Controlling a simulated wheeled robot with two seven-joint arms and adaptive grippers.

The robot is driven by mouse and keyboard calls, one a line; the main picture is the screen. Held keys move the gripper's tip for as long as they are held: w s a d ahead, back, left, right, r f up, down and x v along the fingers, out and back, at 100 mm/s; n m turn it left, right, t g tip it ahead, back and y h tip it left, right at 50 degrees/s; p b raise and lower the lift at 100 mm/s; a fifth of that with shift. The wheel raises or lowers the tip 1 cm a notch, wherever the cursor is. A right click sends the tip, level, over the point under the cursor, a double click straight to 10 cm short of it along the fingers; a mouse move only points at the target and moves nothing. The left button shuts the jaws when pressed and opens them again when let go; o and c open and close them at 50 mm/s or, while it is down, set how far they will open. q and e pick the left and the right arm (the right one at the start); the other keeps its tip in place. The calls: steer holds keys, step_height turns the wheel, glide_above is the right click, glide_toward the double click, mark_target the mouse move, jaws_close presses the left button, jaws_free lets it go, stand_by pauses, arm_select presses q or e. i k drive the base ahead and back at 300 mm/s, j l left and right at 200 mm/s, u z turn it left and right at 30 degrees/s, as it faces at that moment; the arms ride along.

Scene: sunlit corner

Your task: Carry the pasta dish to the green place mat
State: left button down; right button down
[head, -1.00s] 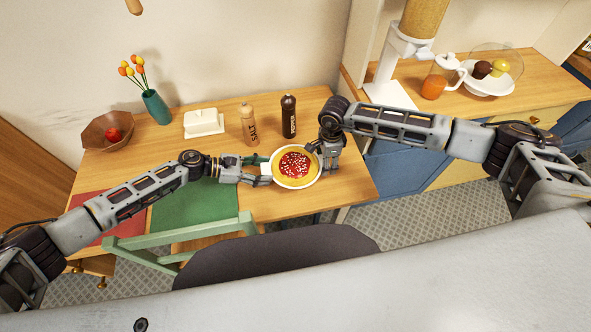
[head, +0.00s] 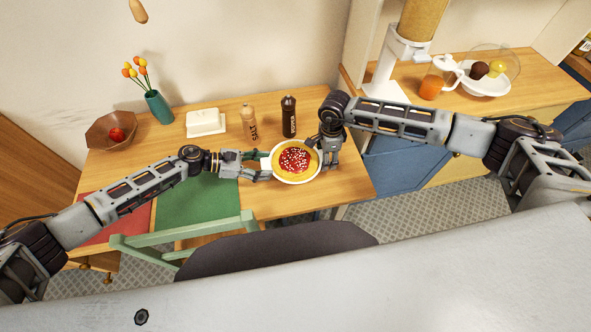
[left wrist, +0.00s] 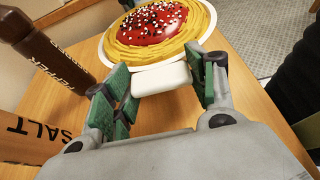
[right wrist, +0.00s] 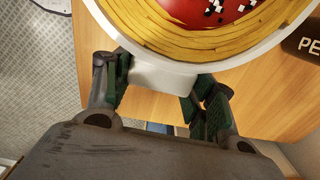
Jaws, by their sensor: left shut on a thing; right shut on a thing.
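The pasta dish (head: 295,161) is a round white dish with two white handles, holding yellow pasta, red sauce and white bits. It is at the right part of the table. My left gripper (head: 264,166) is shut on its left handle, seen between the fingers in the left wrist view (left wrist: 160,78). My right gripper (head: 325,152) is shut on the opposite handle, which shows in the right wrist view (right wrist: 160,74). I cannot tell whether the dish touches the table. The green place mat (head: 195,203) lies to the left, partly under my left arm and behind the chair.
A pepper mill (head: 289,117) and salt mill (head: 249,122) stand behind the dish. A butter dish (head: 206,123), teal vase (head: 158,107) and wooden bowl (head: 104,140) stand farther left. A red mat (head: 100,208) lies beside the green one. A green chair (head: 190,233) stands at the front edge.

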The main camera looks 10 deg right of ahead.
mark_target(196, 198)
steer(key=j, duration=1.7)
steer(key=k+u, duration=0.05)
steer(key=k, duration=0.05)
